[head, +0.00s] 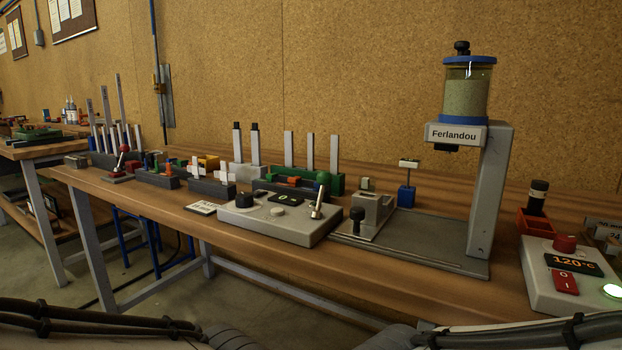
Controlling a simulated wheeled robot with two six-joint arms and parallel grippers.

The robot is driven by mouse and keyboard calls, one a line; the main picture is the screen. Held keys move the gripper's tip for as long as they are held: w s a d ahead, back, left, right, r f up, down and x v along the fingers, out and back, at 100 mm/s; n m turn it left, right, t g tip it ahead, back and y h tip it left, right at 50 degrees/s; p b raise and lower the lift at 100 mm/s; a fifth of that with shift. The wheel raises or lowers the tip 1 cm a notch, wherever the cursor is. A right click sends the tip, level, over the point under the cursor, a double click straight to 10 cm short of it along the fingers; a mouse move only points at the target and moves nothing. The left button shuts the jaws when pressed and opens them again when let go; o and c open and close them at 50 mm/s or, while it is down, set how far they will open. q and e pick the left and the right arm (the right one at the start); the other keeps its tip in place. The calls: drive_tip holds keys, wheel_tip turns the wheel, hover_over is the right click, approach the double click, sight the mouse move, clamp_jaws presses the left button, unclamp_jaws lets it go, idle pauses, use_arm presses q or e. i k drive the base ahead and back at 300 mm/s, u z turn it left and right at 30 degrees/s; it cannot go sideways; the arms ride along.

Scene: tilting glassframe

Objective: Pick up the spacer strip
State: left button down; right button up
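Several thin, pale upright strips stand in holders along the back of the bench; I cannot tell which is the spacer strip. One group of strips (310,151) stands at a green holder (338,184) near the middle. Two dark-tipped strips (237,147) stand in a pale block (247,172). More strips of differing heights (104,105) stand in a dark rack at the far left. Small pale pieces also stand in low dark blocks (212,188). Parts of my arms show along the bottom edge; neither gripper is in view.
A grey control box (270,222) with a lever stands mid-bench. Right of it is a grey stand labelled Ferlandou (493,180) with a filled jar (466,90). A heater box (572,290) reading 120°C is at the right. The front bench edge (150,212) is mostly clear at left.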

sight(310, 136)
drive_tip(key=u, duration=1.85)
drive_tip(key=i, duration=1.8)
drive_tip(key=z, duration=3.4)
